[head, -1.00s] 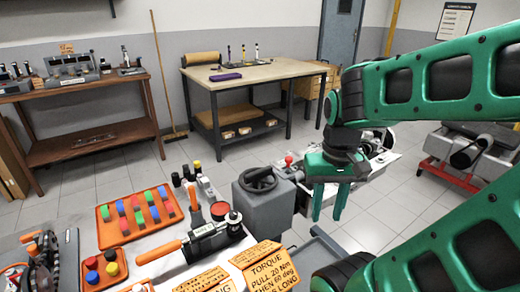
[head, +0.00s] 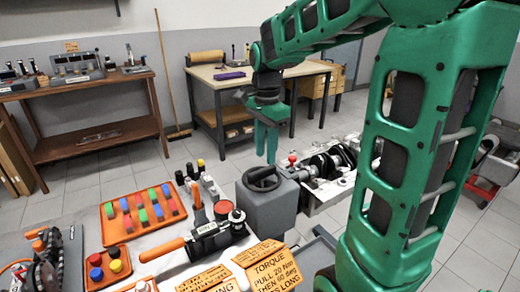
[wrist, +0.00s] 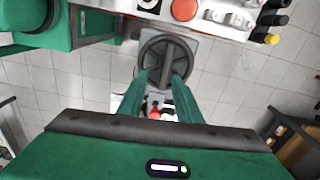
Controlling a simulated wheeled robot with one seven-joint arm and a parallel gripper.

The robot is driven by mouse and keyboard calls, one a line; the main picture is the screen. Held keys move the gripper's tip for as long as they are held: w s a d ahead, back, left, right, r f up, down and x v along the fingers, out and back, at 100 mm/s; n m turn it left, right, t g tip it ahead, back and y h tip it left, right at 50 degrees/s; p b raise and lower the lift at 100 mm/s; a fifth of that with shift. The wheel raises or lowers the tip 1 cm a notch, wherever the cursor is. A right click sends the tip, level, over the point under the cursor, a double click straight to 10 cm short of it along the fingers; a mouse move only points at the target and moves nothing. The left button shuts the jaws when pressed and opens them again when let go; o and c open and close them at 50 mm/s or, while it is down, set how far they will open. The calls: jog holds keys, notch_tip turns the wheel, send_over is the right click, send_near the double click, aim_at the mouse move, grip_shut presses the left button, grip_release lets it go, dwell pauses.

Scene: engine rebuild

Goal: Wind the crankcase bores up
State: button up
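A dark handwheel (head: 262,179) lies flat on top of a grey box (head: 268,212) in the middle of the head view. It also shows in the wrist view (wrist: 152,62), just beyond my fingertips. The pale crankcase (head: 316,194) with dark round bores stands right of the box, joined to it by a shaft with a red knob (head: 292,158). My gripper (head: 266,161) points down above the wheel, apart from it. In the wrist view my gripper (wrist: 162,76) has a gap between its fingers and holds nothing. Its body hides most of the crankcase there.
The front bench carries an orange tray (head: 122,232) of coloured pieces, a torque wrench (head: 163,249) and orange instruction plates (head: 268,270). A light table (head: 290,70) and a brown shelf (head: 70,90) stand behind.

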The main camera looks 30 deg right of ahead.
aim_at(262, 170)
jog(key=shift+w+a+m, duration=0.25)
jog(key=shift+w+m, duration=0.15)
jog(key=shift+w, duration=0.25)
jog(key=shift+f, duration=3.35)
jog(key=shift+r, duration=0.15)
grip_shut()
